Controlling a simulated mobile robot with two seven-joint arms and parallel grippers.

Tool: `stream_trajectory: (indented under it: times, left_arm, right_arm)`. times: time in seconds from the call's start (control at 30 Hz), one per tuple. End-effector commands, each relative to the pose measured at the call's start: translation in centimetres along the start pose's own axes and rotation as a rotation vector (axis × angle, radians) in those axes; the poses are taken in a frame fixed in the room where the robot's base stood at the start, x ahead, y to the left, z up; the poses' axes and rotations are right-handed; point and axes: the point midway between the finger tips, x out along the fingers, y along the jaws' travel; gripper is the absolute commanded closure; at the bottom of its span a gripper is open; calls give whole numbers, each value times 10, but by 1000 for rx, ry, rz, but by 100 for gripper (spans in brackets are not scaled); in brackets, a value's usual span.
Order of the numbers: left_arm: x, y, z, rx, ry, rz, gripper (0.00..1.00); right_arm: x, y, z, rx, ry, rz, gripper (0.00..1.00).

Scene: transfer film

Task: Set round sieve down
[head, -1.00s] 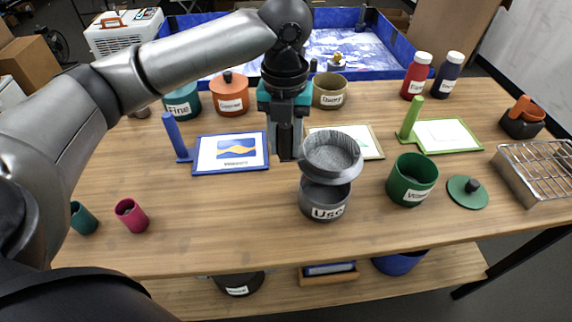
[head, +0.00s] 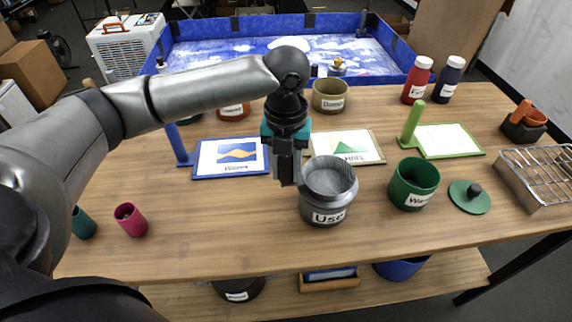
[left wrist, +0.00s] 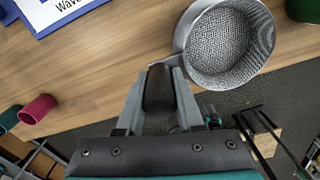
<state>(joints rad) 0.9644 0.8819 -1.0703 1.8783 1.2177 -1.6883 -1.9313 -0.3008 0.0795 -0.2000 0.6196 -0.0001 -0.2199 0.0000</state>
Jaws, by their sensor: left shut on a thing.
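The round grey sieve (head: 330,175) sits level in the mouth of the grey pot labelled "Use" (head: 327,214) at mid-table. My left gripper (head: 288,178) stands upright just left of the pot. In the left wrist view its fingers (left wrist: 161,92) are closed on the sieve's handle. The sieve's underside is hidden inside the pot. My right gripper is in no view.
A green pot (head: 413,186) and green lid (head: 469,198) stand to the right, with a wire rack (head: 545,175) beyond. A blue-framed screen (head: 231,157) and a wood-framed one (head: 346,147) lie behind. The front table strip is clear.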

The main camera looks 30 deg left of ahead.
Motion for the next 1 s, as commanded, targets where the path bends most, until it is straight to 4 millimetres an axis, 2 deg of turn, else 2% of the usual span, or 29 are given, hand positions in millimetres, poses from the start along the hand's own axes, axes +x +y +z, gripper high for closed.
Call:
stream_trajectory:
  times: [0.23,0.27,0.5,0.83,0.93,1.0]
  left_arm:
    - [5,0,0,0,-2,-1,100]
    - [5,0,0,0,-1,1,63]
    - [5,0,0,0,-1,0,36]
    - [2,0,0,1,-2,-1,34]
    - [-7,0,1,1,-5,-1,34]
    - [-21,0,1,1,-3,-1,34]
  right_arm:
    - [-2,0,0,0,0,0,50]
    - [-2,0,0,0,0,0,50]
    - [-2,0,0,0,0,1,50]
    - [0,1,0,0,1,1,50]
    - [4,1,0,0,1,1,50]
    - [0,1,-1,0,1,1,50]
